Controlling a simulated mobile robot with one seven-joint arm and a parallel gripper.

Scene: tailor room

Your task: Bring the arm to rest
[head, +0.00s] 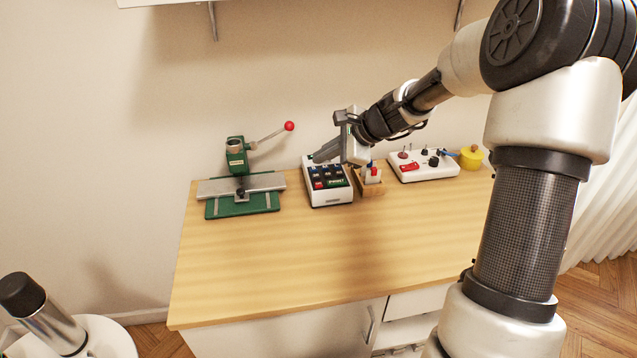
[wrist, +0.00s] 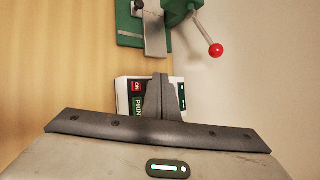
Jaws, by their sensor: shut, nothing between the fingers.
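My gripper (head: 322,156) is at the end of my outstretched arm, above the back of the white button box in the head view. In the wrist view my gripper (wrist: 160,78) has its fingers together with nothing between them. The white button box (head: 332,201) has dark and red keys and a green label. It also shows in the wrist view (wrist: 122,97), partly hidden behind the fingers. I cannot tell whether the fingertips touch the box.
A green press (head: 240,165) with a red-knobbed lever stands at the table's left. A small wooden holder (head: 369,188), a white control panel (head: 424,172) and a yellow pot (head: 471,157) stand to the right. The front of the wooden table (head: 290,260) is clear.

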